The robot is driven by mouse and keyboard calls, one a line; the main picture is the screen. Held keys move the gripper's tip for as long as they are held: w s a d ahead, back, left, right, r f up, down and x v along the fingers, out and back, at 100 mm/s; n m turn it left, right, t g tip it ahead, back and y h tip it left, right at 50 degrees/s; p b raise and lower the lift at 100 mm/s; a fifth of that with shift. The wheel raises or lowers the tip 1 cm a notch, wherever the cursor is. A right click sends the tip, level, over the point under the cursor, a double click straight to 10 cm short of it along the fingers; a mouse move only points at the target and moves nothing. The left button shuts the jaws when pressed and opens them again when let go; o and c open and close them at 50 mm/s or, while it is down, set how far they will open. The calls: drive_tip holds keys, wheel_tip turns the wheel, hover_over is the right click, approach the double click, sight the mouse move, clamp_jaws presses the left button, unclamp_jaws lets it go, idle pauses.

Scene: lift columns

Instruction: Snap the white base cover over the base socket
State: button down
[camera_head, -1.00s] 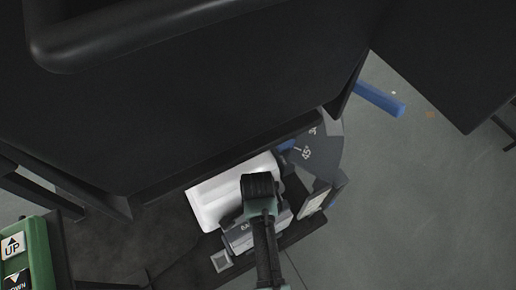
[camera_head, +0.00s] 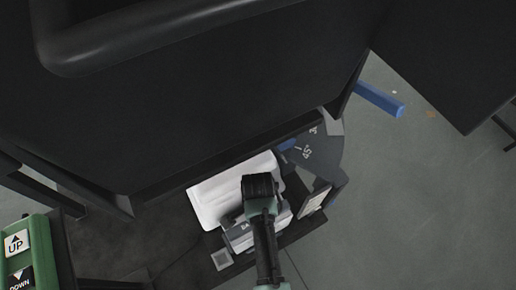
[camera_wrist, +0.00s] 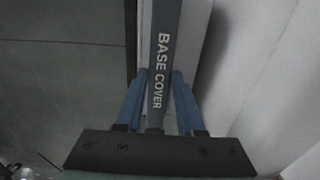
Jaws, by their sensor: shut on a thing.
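The white base cover (camera_head: 214,201) shows in the head view as a pale block at the lower middle, under the dark column. In the wrist view a grey bar lettered "BASE COVER" (camera_wrist: 162,70) runs between the two blue fingers of my gripper (camera_wrist: 157,90), with white surface beside it at the right (camera_wrist: 260,80). My gripper is shut on this bar. In the head view my dark wrist hides the gripper and part of the cover. I cannot make out the base socket, nor whether the cover touches it.
A grey dial plate marked "45" (camera_head: 318,152) stands right of the cover. A blue bar (camera_head: 380,99) sticks out at the right. A green panel with UP and DOWN buttons (camera_head: 37,258) is at the lower left. Bare floor lies at the right.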

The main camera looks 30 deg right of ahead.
idle(0.9)
unclamp_jaws()
drive_tip(key=shift+f, duration=0.1)
drive_tip(key=shift+p, duration=0.3)
wheel_tip(320, 180, up, 9)
drive_tip(key=p, duration=0.9)
drive_tip(key=shift+f, duration=0.2)
idle(0.8)
idle(0.5)
